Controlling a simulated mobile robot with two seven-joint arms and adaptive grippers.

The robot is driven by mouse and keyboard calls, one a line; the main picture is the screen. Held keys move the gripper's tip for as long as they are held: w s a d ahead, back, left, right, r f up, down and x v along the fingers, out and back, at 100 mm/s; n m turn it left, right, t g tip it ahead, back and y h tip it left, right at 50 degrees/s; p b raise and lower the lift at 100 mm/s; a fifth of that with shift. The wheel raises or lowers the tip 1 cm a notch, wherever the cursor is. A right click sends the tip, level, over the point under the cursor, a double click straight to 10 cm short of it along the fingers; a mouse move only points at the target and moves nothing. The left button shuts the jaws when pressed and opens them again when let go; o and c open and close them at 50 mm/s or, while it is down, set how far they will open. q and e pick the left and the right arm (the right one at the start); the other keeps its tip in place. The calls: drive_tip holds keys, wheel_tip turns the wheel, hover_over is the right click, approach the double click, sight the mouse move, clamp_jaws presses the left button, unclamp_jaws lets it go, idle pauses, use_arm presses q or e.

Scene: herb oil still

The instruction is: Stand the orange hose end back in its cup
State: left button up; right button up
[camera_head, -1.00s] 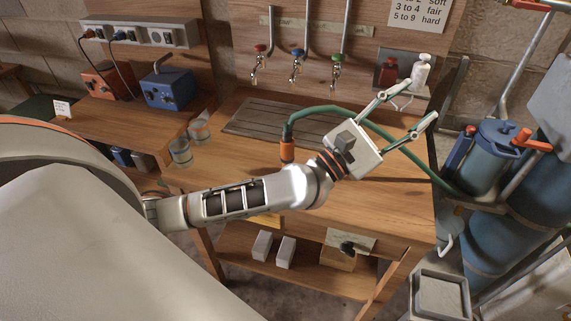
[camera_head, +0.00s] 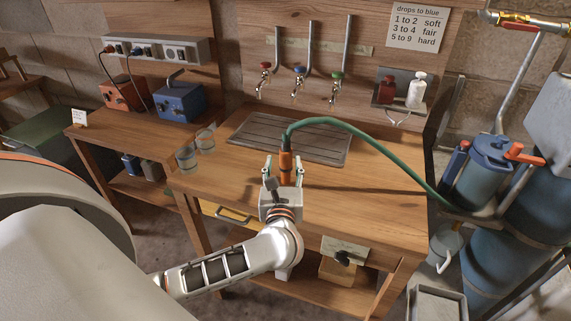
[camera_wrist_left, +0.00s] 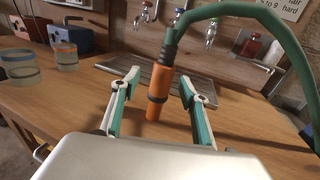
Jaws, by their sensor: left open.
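The orange hose end (camera_head: 286,168) is upright with a slight tilt near the front middle of the wooden bench, on the end of the green hose (camera_head: 355,134). In the left wrist view the orange hose end (camera_wrist_left: 158,86) shows between my open left fingers, closer to the right one, with a dark band around it. My left gripper (camera_head: 285,172) points toward the back of the bench, its fingers on either side of the hose end and not closed on it. I cannot tell whether the hose end's bottom touches the bench. No cup for it is clearly identifiable. My right gripper is out of view.
Two clear glasses (camera_head: 187,158) stand at the bench's left edge. A slatted drain board (camera_head: 300,137) lies behind, under three taps (camera_head: 299,84). A blue tank (camera_head: 482,175) with an orange handle stands at the right. The bench's right part is clear.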

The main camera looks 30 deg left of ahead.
sight(286, 158)
use_arm(q)
drive_tip(key=x, duration=0.3)
drive_tip(key=shift+w+r+p, duration=0.15)
drive_tip(key=shift+w+p, duration=0.2)
drive_tip(key=shift+w, duration=0.15)
drive_tip(key=shift+w+a, duration=0.2)
drive_tip(key=shift+w, duration=0.15)
clamp_jaws()
